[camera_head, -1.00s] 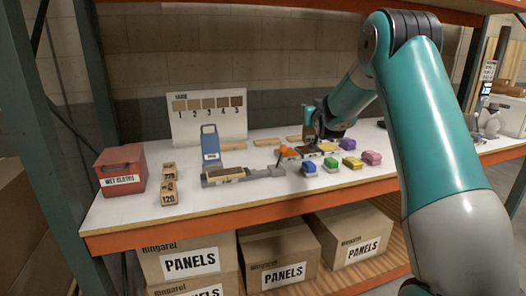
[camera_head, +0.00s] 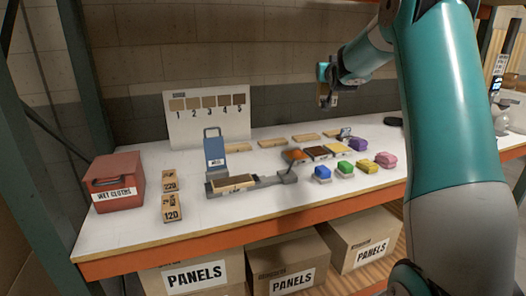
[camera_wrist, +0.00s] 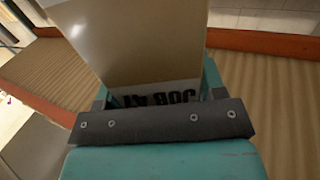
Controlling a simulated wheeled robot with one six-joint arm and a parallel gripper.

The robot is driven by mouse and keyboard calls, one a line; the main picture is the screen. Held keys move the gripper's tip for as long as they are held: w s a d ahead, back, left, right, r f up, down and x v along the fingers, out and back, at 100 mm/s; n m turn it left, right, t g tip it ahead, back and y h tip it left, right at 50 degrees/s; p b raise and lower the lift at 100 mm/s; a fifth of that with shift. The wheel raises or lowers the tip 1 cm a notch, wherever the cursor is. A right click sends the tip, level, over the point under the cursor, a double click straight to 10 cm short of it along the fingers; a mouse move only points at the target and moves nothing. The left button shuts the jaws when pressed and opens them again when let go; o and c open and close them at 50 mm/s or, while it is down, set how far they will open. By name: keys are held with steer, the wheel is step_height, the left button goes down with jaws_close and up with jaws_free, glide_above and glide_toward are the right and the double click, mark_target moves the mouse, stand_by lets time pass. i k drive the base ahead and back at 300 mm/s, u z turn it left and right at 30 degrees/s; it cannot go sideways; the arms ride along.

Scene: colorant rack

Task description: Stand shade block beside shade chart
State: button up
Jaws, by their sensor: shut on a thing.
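The shade chart (camera_head: 207,117) is a white board with a row of brown swatches numbered 1 to 5. It stands upright at the back left of the shelf. My gripper (camera_head: 328,88) is shut on the shade block and holds it in the air, above and to the right of the chart.
A blue upright holder (camera_head: 214,150) and a grey tray tool (camera_head: 250,187) sit before the chart. Several coloured blocks, such as the green one (camera_head: 345,171), and flat wooden pieces lie at centre.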

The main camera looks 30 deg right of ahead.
mark_target(268, 153)
steer(key=i, duration=1.05)
